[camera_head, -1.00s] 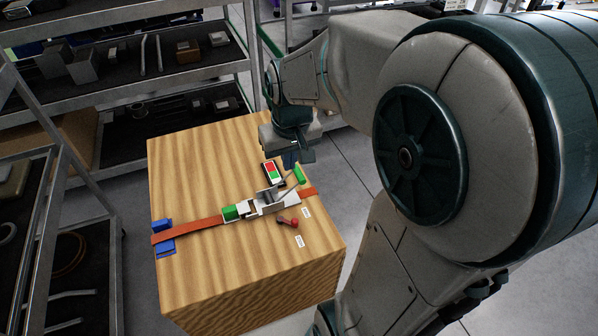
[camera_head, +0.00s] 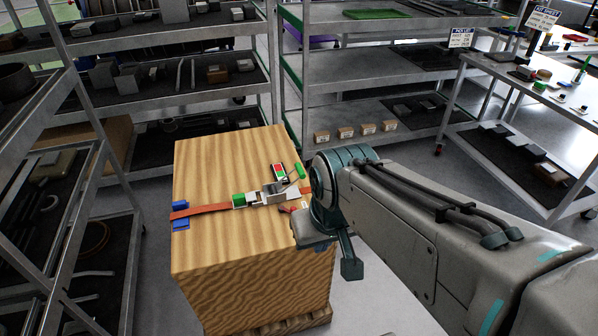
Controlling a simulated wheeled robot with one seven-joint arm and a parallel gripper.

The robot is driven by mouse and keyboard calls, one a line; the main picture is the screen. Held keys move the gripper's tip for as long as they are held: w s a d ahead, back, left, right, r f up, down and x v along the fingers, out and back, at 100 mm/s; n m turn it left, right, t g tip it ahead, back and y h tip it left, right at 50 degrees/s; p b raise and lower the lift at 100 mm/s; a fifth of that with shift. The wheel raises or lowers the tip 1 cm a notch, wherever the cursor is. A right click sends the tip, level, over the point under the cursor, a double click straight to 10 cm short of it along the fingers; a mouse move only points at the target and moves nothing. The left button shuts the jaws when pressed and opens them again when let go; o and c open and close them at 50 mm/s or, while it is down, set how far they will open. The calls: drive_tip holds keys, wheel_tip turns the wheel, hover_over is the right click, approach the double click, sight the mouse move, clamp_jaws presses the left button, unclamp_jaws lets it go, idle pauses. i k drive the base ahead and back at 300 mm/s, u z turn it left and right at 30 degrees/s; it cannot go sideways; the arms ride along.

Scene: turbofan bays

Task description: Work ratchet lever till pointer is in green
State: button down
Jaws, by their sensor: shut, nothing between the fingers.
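The ratchet (camera_head: 268,196) is a silver tensioner with a green block on its left end, lying on an orange strap (camera_head: 212,210) across the top of a wooden crate (camera_head: 230,240). A lever with a green grip (camera_head: 300,170) sticks up at its right end. A small red and green gauge (camera_head: 280,172) sits behind it; the pointer cannot be made out. My gripper (camera_head: 349,264) is at the crate's right edge, apart from the green grip. It is shut and empty.
Blue strap fittings (camera_head: 181,218) are at the crate's left edge. Metal shelves with parts (camera_head: 200,75) stand behind and to the left. A rack with small boxes (camera_head: 345,132) is behind right, and a workbench (camera_head: 510,75) is at far right. Floor is open right of the crate.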

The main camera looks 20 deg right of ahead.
sight(298, 167)
drive_tip(key=u, duration=0.05)
drive_tip(key=k, duration=0.25)
drive_tip(key=z, duration=1.1)
drive_tip(key=i, duration=0.7)
drive_tip(key=u, duration=1)
drive_tip(key=i, duration=0.5)
drive_tip(key=u, duration=0.05)
